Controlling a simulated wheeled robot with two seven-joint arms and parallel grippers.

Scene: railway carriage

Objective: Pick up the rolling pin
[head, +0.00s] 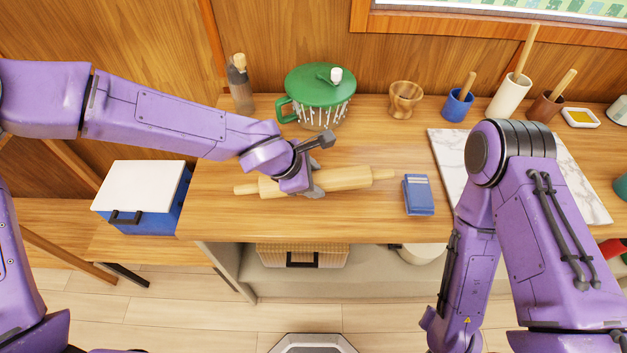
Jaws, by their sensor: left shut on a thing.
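The wooden rolling pin (347,178) lies level along the front part of the wooden counter, with a thin handle at each end. My left gripper (314,190) is over the middle of the pin and shut on it. The gripper and wrist hide part of the pin's middle, and I cannot tell whether the pin touches the counter. My right arm hangs down at the right in front of the counter. Its gripper is not clearly in view.
A blue box (419,195) lies right of the pin. A green-lidded pot (320,87) stands behind it. A marble board (579,178), wooden cup (405,99), blue cup (457,105) and bottle (241,88) are on the counter (225,222). A white-lidded cooler (145,187) stands left.

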